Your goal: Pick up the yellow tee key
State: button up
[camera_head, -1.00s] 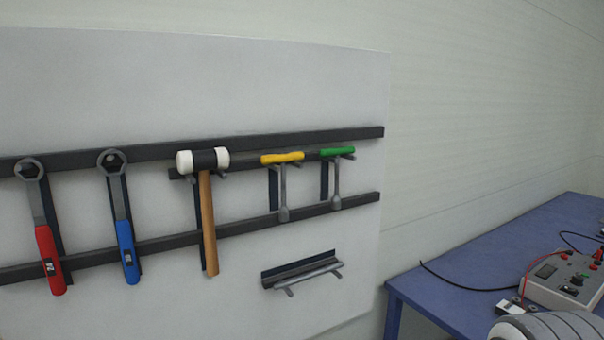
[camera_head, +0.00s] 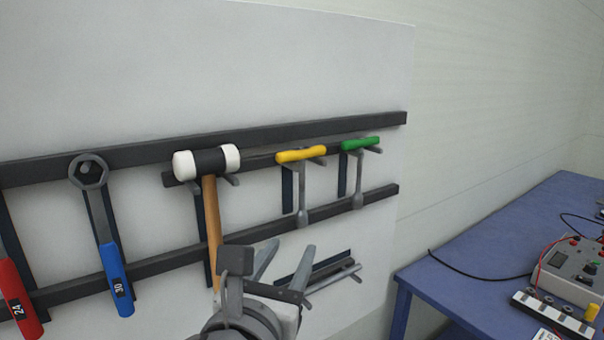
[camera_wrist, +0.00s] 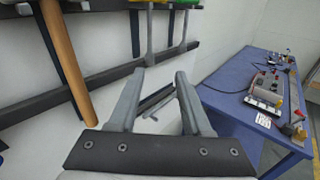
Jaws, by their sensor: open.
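The yellow tee key (camera_head: 301,155) hangs on the wall rack in the head view, its yellow handle across the top and its grey shaft pointing down. In the wrist view its grey shaft (camera_wrist: 150,38) shows near the top, with the handle mostly cut off by the frame edge. My gripper (camera_head: 285,255) is open and empty, below the yellow tee key and in front of the board. In the wrist view its two fingers (camera_wrist: 155,88) are spread apart, with the small lower holder seen between them.
A green tee key (camera_head: 359,145) hangs just right of the yellow one. A mallet (camera_head: 213,215) hangs to its left, with blue (camera_head: 115,275) and red (camera_head: 17,300) wrenches beyond. An empty lower holder (camera_head: 330,275) is behind my gripper. A blue table (camera_head: 480,235) with instruments stands at right.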

jog(key=a+n, duration=0.1)
jog(key=p, duration=0.1)
send_near(301, 196)
jog(key=shift+t+y, duration=0.3)
jog(key=shift+y, duration=0.1)
jog(key=w, duration=0.1)
jog(key=w+d, duration=0.1)
jog(key=w, duration=0.1)
jog(key=w+f, duration=0.1)
jog(key=w, duration=0.1)
jog(key=shift+d, duration=0.2)
jog(key=shift+w+d+r+p, duration=0.1)
jog(key=shift+w+d+p, duration=0.1)
jog(key=shift+w, duration=0.65)
jog(key=shift+w+d+r+p, duration=0.1)
jog(key=shift+w+d+p, duration=0.05)
jog(key=shift+w, duration=0.75)
jog(key=shift+w+d+r+p, duration=0.1)
jog(key=shift+w+d+p, duration=0.1)
jog(key=shift+w, duration=0.65)
grip_shut()
